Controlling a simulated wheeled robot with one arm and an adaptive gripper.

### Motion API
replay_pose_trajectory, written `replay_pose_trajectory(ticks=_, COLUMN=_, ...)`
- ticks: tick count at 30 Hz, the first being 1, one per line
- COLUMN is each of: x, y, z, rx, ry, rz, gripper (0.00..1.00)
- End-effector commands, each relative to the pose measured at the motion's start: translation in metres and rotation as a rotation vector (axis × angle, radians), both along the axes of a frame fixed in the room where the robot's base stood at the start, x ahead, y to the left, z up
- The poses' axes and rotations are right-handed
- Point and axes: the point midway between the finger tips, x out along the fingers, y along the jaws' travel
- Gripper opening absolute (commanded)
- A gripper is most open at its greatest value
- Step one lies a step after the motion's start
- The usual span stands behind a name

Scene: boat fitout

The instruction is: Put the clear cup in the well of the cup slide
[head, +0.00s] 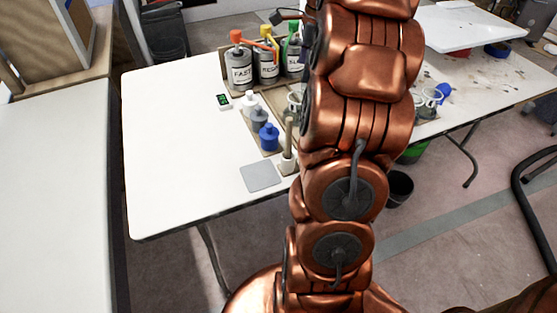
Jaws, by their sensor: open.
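Several clear cups (431,97) stand on the table to the right of my arm, partly hidden by it. Another clear cup (295,101) shows at the arm's left edge. I cannot tell which is the task's cup. A small pale container (288,164) with a tan stick upright in it stands near the table's front edge, close to my arm. I cannot make out the cup slide or its well; my arm hides that part of the table. My arm rises through the middle of the picture and leaves at the top. My gripper is not in view.
Pump containers (239,70) stand at the back of the white table (165,150). Small bottles, one blue (269,138), a small display (223,101) and a grey square plate (261,177) lie nearer. The table's left part is clear. A dark bucket (398,188) stands on the floor.

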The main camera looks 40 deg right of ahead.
Motion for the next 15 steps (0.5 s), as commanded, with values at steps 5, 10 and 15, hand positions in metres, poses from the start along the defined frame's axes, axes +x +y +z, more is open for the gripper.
replay_pose_trajectory(ticks=5, x=0.002, y=0.027, z=-0.001, rx=-0.002, ry=0.003, rz=0.115, gripper=0.84)
replay_pose_trajectory(ticks=10, x=-0.003, y=0.097, z=-0.007, rx=-0.004, ry=0.014, rz=0.427, gripper=0.84)
replay_pose_trajectory(ticks=15, x=-0.027, y=0.171, z=-0.019, rx=-0.003, ry=0.027, rz=0.804, gripper=0.84)
